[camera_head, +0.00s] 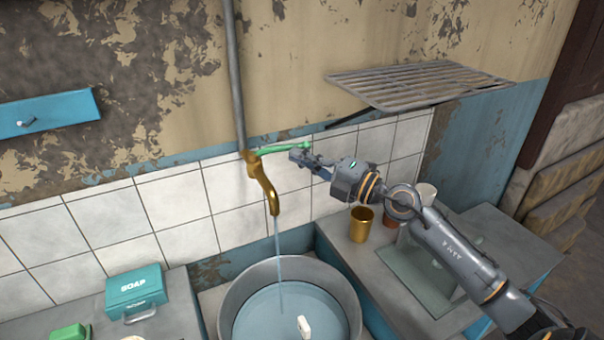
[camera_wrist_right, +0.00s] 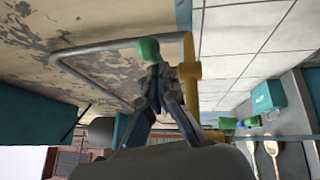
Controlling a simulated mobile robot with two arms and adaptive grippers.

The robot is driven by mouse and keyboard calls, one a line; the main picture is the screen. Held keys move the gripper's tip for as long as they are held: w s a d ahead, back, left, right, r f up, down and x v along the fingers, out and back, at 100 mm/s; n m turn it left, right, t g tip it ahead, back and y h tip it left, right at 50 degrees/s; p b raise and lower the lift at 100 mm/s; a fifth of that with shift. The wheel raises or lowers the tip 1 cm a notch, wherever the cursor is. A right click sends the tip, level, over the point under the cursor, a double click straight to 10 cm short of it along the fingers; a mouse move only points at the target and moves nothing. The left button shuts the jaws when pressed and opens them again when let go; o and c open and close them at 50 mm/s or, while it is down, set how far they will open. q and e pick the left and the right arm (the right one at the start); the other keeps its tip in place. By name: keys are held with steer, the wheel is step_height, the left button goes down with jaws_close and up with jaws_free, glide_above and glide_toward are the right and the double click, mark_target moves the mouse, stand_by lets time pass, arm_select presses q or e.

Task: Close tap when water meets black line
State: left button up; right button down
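The brass tap (camera_head: 264,185) on the wall has a green lever handle (camera_head: 279,148) pointing right. A thin stream of water (camera_head: 279,250) runs from its spout into the round grey basin (camera_head: 345,290), where water (camera_head: 262,313) stands. I cannot make out a black line. My right gripper (camera_head: 298,156) is at the outer part of the handle. In the right wrist view, its fingers (camera_wrist_right: 160,76) come together at the handle, and the green end (camera_wrist_right: 148,49) shows just beyond them; they look shut on it. My left gripper is not in view.
A small white object (camera_head: 304,327) is in the basin. A teal soap box (camera_head: 135,288) and green block (camera_head: 70,333) are at left. A brass cup (camera_head: 361,224) stands on the right counter, below my right arm. A metal rack (camera_head: 420,84) juts out above.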

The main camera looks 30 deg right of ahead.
steer(key=w+y+b, duration=0.1)
steer(key=b, duration=0.1)
steer(key=w+d+n+g+y+b, duration=0.1)
steer(key=b, duration=0.1)
steer(key=shift+w+d+r+n+g, duration=0.1)
steer(key=shift+w+d+n+g, duration=0.05)
steer(key=shift+d+n+g, duration=0.15)
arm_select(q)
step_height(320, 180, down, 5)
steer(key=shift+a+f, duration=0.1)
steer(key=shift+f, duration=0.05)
